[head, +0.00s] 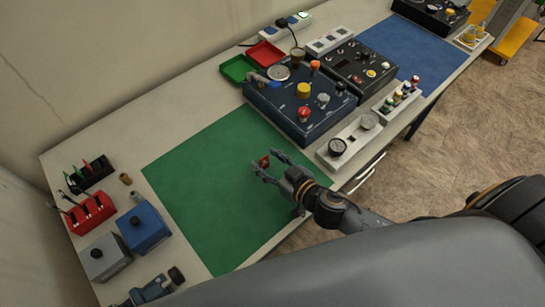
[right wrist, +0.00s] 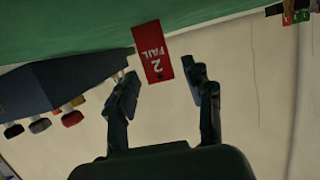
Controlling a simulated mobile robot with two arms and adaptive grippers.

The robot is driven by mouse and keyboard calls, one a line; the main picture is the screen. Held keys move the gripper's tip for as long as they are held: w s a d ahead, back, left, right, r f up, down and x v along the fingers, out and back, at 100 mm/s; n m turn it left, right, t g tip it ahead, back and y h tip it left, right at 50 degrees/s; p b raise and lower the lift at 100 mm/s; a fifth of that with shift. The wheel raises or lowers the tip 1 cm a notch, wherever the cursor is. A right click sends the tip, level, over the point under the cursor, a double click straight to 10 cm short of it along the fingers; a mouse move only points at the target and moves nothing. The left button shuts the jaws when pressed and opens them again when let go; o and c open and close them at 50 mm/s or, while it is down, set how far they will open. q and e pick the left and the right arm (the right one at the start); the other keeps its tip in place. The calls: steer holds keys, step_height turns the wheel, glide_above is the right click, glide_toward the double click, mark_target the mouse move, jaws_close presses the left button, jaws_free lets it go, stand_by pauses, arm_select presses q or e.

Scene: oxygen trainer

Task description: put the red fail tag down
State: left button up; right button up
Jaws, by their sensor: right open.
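The red fail tag (head: 264,161) is a small red plate at the fingertips of my right gripper (head: 266,167), over the green mat (head: 190,165). In the right wrist view the tag (right wrist: 152,65) shows "2 FAIL" in white and lies between the line of the two fingertips, nearer the left one. My right gripper (right wrist: 162,80) is open, with a gap between the right finger and the tag. I cannot tell whether the tag touches the left finger, or if it rests fully on the mat.
A dark blue control panel (head: 270,106) with knobs stands behind the mat. A grey gauge block (head: 352,146) is to the right. Red rack (head: 90,213), blue box (head: 143,228) and grey box (head: 105,257) stand at the left. Most of the green mat is bare.

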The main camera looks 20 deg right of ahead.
steer(key=b+v, duration=0.3)
steer(key=v, duration=0.8)
steer(key=shift+r, duration=0.1)
steer(key=shift+s+d+r, duration=0.15)
steer(key=shift+s+r, duration=0.15)
steer(key=shift+s, duration=0.15)
